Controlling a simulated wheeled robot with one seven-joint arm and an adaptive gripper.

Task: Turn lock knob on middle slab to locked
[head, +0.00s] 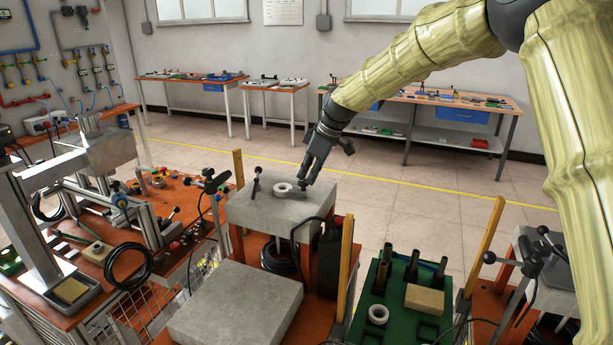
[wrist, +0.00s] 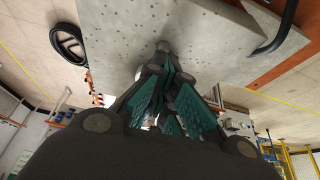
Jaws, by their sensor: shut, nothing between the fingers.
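The middle slab (head: 270,207) is a grey concrete-like block with a pale ring (head: 284,189) lying on its top. A slim black upright handle (head: 256,182) stands on the slab left of the ring; I cannot tell whether it is the lock knob. My gripper (head: 303,184) points down over the slab's top, just right of the ring, with its fingers shut and empty. In the wrist view, the green-padded fingers (wrist: 165,75) meet near the slab's pitted grey surface (wrist: 190,25). A small dark round shape lies at the fingertips. Whether they touch a knob cannot be told.
A lower grey slab (head: 235,305) lies in front. A green block (head: 400,295) with dark cylinders stands to the right, near wooden posts. A black cable loop (head: 308,230) hangs at the middle slab's right side. A cluttered orange bench (head: 160,245) is at left.

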